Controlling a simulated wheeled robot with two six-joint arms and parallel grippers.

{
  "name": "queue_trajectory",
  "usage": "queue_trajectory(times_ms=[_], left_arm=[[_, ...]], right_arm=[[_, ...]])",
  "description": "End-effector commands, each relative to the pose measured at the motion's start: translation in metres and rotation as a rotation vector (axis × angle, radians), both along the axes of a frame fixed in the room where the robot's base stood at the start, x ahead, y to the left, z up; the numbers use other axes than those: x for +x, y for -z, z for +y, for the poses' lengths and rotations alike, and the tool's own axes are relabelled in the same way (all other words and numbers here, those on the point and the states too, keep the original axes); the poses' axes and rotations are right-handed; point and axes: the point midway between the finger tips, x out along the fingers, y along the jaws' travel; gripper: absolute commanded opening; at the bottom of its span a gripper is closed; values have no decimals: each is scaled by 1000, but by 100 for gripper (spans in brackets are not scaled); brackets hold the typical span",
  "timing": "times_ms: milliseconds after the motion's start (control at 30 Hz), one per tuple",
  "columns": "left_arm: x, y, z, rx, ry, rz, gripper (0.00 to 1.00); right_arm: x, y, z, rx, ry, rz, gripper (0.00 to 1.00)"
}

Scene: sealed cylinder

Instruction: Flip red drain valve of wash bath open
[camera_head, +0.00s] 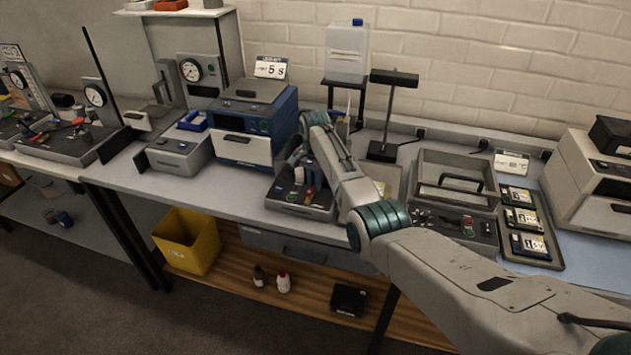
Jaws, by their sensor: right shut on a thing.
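My right arm comes in from the lower right and bends down over the middle of the bench. My right gripper (300,166) is at its end, low over a dark tray (290,204) holding small blue, red and white items. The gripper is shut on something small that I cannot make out. A blue and white lidded unit (245,147) stands just left of it, and a grey open basin (455,178) stands further right. I cannot tell for sure which is the wash bath, and no red drain valve shows clearly. My left gripper is not in view.
A black lamp (392,110) and a white canister (347,50) stand behind my forearm. A rack of labelled cards (525,218) is at the right. A second bench stands at the left.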

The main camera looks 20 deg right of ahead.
Motion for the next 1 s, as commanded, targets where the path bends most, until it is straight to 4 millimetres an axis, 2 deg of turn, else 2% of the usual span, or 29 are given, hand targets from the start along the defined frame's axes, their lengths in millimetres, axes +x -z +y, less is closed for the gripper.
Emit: queue_trajectory(times_ms=[300, 667, 700, 800, 1000], left_arm=[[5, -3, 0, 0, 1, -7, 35], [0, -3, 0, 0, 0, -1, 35], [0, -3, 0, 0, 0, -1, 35], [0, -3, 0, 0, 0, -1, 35], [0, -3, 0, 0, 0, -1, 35]], right_arm=[[7, -2, 7, 1, -274, -2, 0], [8, -2, 8, 1, -309, -4, 0], [8, -2, 8, 1, -309, -4, 18], [8, -2, 8, 1, -308, -4, 35], [7, -1, 7, 0, -307, -1, 35]])
